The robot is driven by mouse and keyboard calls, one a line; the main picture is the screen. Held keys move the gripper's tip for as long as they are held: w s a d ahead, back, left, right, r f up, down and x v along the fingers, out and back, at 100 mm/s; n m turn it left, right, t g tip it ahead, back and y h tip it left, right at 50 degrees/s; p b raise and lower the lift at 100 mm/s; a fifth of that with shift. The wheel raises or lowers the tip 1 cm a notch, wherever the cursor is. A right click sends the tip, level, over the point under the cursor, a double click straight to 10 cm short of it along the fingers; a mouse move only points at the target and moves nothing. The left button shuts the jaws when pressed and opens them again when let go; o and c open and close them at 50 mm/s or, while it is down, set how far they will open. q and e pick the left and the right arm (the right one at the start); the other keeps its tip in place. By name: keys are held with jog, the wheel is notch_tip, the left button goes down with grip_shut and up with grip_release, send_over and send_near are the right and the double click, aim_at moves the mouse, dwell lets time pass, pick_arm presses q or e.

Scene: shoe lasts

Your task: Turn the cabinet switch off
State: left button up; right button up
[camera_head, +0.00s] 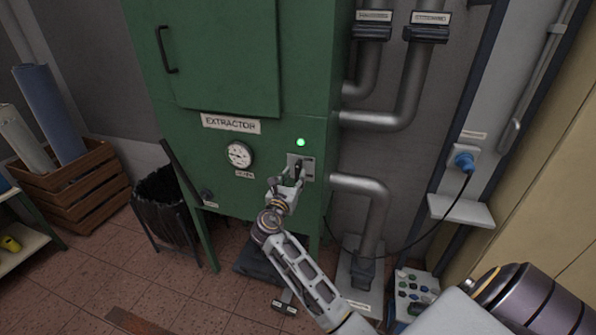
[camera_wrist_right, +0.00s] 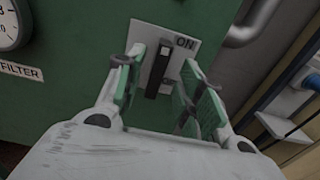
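The switch is a black lever (camera_wrist_right: 158,72) on a pale plate (camera_wrist_right: 182,52) marked "ON" in the wrist view. The lever stands up towards the top of the plate. In the head view the plate (camera_head: 308,166) is on the front of the green extractor cabinet (camera_head: 222,55), below a lit green lamp (camera_head: 300,142). My right gripper (camera_head: 291,174) is at the switch and hides part of it. In the wrist view its green-padded fingers (camera_wrist_right: 165,82) are open on either side of the lever, with gaps showing. My left gripper is not in view.
A round gauge (camera_head: 239,154) is left of the switch. Grey pipes (camera_head: 372,195) run along the cabinet's right side. A blue plug (camera_head: 464,162) with a cable is further right. A wooden crate (camera_head: 75,185) and black bin (camera_head: 165,205) stand at left.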

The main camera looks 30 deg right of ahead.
aim_at(297, 172)
jog(key=shift+x, duration=2.55)
grip_shut()
